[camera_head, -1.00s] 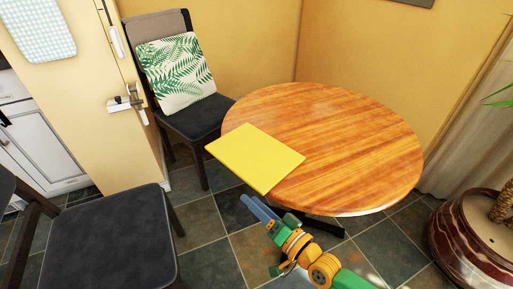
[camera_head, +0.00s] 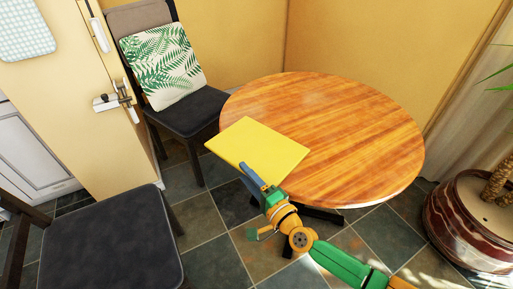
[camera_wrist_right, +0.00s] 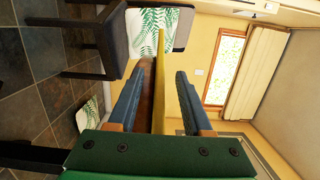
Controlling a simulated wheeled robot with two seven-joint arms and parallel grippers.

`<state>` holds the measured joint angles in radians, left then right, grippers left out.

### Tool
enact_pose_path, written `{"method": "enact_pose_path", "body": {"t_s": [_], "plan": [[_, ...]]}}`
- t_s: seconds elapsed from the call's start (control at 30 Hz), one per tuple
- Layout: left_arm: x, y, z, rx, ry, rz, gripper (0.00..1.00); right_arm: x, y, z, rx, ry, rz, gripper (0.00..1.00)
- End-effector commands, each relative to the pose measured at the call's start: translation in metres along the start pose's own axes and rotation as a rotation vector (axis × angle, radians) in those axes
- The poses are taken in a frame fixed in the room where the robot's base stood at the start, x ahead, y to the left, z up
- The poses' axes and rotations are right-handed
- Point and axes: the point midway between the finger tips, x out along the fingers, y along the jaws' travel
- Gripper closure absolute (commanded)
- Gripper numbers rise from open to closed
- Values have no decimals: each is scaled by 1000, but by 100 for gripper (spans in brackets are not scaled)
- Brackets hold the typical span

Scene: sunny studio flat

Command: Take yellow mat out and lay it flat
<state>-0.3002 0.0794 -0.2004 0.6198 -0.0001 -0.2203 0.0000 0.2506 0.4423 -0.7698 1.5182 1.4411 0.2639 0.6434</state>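The yellow mat (camera_head: 257,146) lies flat on the left front part of the round wooden table (camera_head: 350,130), its left and front edges jutting past the tabletop. My right gripper (camera_head: 252,176) is at the mat's front edge, reaching in from below. In the right wrist view, the right gripper (camera_wrist_right: 157,98) is open, and the mat (camera_wrist_right: 160,75) shows nearly edge-on as a thin yellow strip between its two blue fingers. Gaps show on both sides, so the fingers are not closed on it. My left gripper is in neither view.
A dark chair with a leaf-print cushion (camera_head: 162,65) stands behind the table on the left. Another dark chair (camera_head: 110,245) is at front left. A large plant pot (camera_head: 470,225) stands at the right. The rest of the tabletop is bare.

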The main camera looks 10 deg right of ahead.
Motion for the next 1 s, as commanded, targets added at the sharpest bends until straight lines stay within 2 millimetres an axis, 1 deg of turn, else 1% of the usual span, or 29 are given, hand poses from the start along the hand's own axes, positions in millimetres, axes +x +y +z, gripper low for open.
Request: {"method": "enact_pose_path", "body": {"t_s": [0.03,0.07,0.1,0.17,0.2,1.0], "plan": [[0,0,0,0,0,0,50,0,0,0,0,0,0,61],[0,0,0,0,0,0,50,0,0,0,0,0,0,69],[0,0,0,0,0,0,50,0,0,0,0,0,0,80],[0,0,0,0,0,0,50,0,0,0,0,0,0,96],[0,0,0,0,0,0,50,0,0,0,0,0,0,100],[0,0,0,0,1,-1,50,0,0,0,-1,0,0,100]]}}
